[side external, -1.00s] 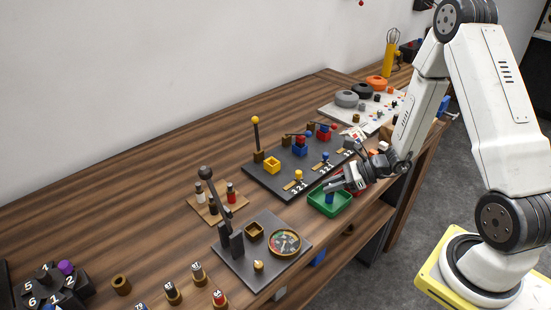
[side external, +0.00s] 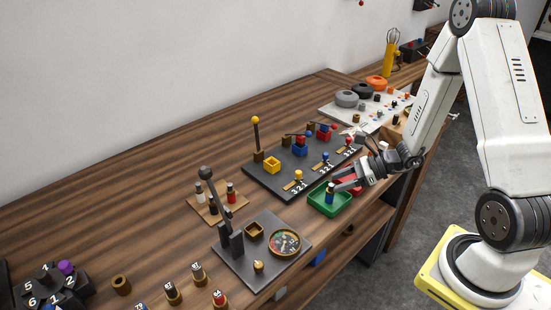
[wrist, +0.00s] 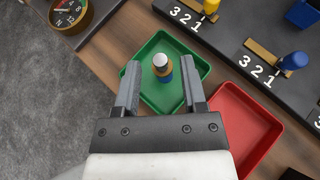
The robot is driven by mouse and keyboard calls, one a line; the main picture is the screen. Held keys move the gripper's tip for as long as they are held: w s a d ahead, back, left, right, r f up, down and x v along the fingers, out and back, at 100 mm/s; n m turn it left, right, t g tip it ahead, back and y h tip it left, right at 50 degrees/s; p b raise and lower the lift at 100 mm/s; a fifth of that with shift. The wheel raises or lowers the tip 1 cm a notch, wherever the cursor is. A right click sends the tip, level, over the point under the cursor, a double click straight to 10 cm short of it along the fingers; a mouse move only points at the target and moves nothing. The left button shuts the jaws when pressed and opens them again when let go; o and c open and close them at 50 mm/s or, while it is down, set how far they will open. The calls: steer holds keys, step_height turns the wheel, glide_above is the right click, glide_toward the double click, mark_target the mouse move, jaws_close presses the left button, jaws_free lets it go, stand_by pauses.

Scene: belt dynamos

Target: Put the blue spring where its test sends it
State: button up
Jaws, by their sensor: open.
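The blue spring (side external: 329,193) stands upright in the green tray (side external: 318,205). In the wrist view the blue spring (wrist: 162,66) shows a pale top and a tan band, and it stands in the green tray (wrist: 158,102) just beyond and between my fingertips. My gripper (side external: 340,186) is open, at the green tray's right side; in the wrist view my gripper (wrist: 161,78) has its two fingers apart with nothing clamped. The red tray (wrist: 238,115) lies right beside the green one, and in the side view the red tray (side external: 354,186) is partly hidden by my gripper.
A tester with a round dial (side external: 285,242), a small square cup (side external: 254,231) and a lever (side external: 206,172) stands left of the trays. A dark board (side external: 262,187) with coloured cups and numbered sliders lies behind. Several capped pieces stand at the front left.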

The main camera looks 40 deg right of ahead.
steer(key=v, duration=0.9)
steer(key=shift+s, duration=0.15)
stand_by(0.4)
steer(key=a+r+n+g+h, duration=0.3)
steer(key=a+n, duration=1)
steer(key=n, duration=1.4)
steer(key=g+h, duration=0.2)
steer(key=h, duration=0.3)
steer(key=shift+s+a+g+h, duration=0.2)
steer(key=shift+g+h, duration=0.2)
